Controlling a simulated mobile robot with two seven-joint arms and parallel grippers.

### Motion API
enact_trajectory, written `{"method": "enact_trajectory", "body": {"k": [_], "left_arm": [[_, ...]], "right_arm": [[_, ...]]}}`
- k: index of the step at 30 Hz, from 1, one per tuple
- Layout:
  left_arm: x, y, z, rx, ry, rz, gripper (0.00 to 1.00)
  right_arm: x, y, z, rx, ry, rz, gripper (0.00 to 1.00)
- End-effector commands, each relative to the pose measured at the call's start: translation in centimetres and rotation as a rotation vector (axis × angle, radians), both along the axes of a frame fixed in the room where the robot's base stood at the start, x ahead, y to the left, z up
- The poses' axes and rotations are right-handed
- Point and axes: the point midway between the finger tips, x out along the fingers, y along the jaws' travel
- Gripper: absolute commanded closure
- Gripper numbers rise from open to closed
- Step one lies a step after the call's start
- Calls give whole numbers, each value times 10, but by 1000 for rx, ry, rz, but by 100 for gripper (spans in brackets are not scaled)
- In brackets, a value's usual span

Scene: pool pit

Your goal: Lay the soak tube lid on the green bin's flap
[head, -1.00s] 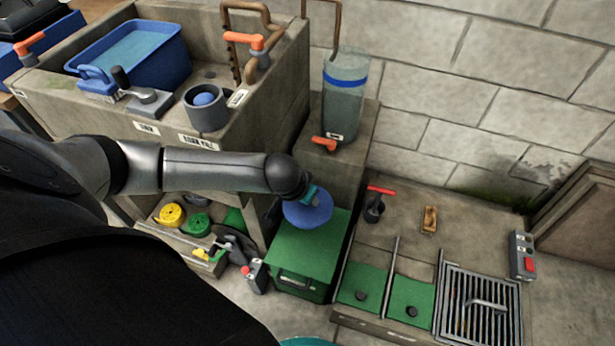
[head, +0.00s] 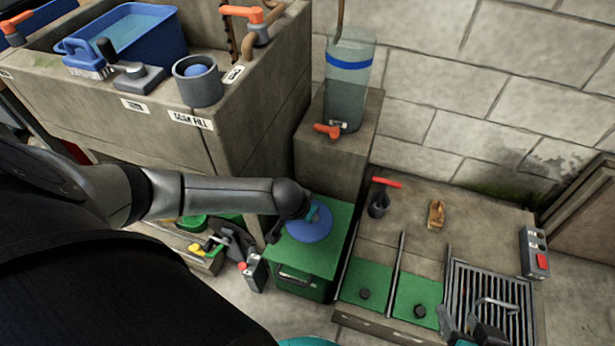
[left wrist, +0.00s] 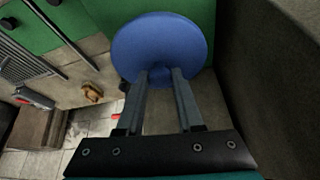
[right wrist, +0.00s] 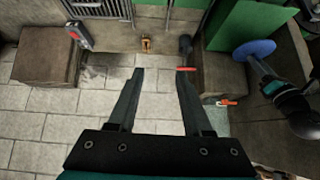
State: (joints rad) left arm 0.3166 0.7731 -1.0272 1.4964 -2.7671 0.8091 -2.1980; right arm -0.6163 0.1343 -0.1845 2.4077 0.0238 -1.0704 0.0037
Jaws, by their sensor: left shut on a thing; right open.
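The blue, round soak tube lid (head: 308,226) is over the top of the green bin (head: 335,250). My left gripper (left wrist: 160,76) is shut on the lid's underside-or-knob side, at its centre; the head view mostly hides these fingers behind my wrist. The lid looks roughly level with the green flap behind it, but I cannot tell whether they touch. In the right wrist view the lid (right wrist: 252,49) shows beside the green bin surface. My right gripper (head: 462,322) is open and empty, above the floor grate at the lower right; its spread fingers show in the right wrist view (right wrist: 160,75).
A clear tank with a blue band (head: 348,85) stands on a stone block behind the bin. A stone trough with a grey cup (head: 198,84) is at left. Green panels (head: 366,283), a grate (head: 485,290) and a control box (head: 535,252) lie right.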

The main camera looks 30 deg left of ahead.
Motion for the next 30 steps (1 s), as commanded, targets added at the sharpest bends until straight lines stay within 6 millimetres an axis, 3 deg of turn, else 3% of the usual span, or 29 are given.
{"method": "enact_trajectory", "body": {"k": [12,23,30], "left_arm": [[0,0,-33,-1,0,2,100],[0,0,-42,1,0,1,100],[0,0,-59,0,0,0,100]], "right_arm": [[20,36,1,135,-262,37,50],[23,47,7,188,-361,43,50],[23,60,13,263,-486,45,50]]}}
